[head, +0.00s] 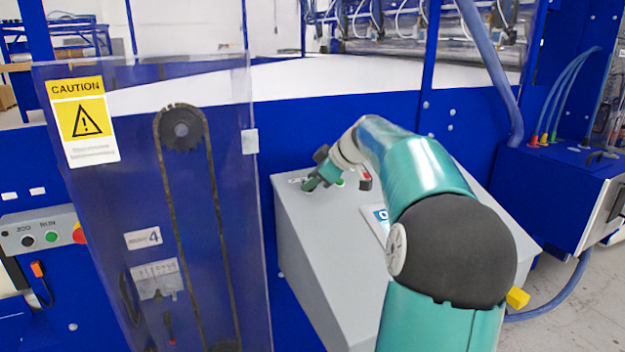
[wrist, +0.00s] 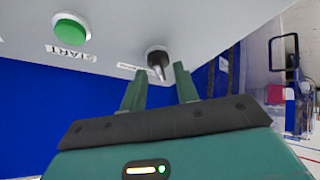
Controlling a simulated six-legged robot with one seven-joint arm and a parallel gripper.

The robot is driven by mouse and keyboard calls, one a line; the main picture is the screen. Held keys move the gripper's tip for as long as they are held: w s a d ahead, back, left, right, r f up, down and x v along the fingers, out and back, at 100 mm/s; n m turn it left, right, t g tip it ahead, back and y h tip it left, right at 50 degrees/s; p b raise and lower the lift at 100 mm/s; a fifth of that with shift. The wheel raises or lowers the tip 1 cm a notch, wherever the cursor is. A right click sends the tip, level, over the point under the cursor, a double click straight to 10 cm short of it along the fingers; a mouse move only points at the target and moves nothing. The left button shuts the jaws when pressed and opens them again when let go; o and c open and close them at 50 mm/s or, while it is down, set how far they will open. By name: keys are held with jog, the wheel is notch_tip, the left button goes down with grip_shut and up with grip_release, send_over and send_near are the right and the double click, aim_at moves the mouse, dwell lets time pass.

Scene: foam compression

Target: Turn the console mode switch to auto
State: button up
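The grey console (head: 315,240) stands in the middle of the head view, and its top panel fills the upper part of the wrist view (wrist: 115,38). The mode switch (wrist: 158,62), a dark knob with a lighter tapered lever, sticks out of the panel in the wrist view. A small label, too blurred to read, sits beside it. My gripper (wrist: 160,82) is open, with one green finger on each side of the switch's lever; I cannot tell whether either touches it. In the head view my gripper (head: 308,186) is at the console's far left corner, where it hides the switch.
A green START button (wrist: 70,30) is left of the switch in the wrist view. A red part (head: 365,180) and a screen (head: 380,216) show on the console beside my arm. A clear guard with a caution sign (head: 84,120) stands to the left. A blue box (head: 570,185) is at right.

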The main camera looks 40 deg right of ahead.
jog(key=shift+f, duration=0.1)
jog(key=c, duration=0.7)
jog(key=shift+o, duration=0.2)
jog(key=shift+w, duration=0.1)
jog(key=shift+a+m, duration=0.1)
jog(key=shift+m, duration=0.2)
jog(key=m+h, duration=0.2)
jog(key=m, duration=0.1)
jog(key=shift+a+m+t, duration=0.15)
jog(key=shift+m+t, duration=0.25)
jog(key=m+h, duration=0.2)
jog(key=m, duration=0.2)
jog(key=m+h, duration=0.1)
jog(key=m, duration=0.2)
jog(key=m+g+h, duration=0.1)
jog(key=m+h, duration=0.1)
jog(key=m, duration=0.1)
jog(key=shift+w+a, duration=0.1)
jog(key=shift+m+g+h, duration=0.4)
jog(key=shift+m+g, duration=0.15)
jog(key=shift+m, duration=0.8)
jog(key=shift+m+g+h, duration=0.4)
jog(key=shift+m+g, duration=0.15)
jog(key=shift+m, duration=0.8)
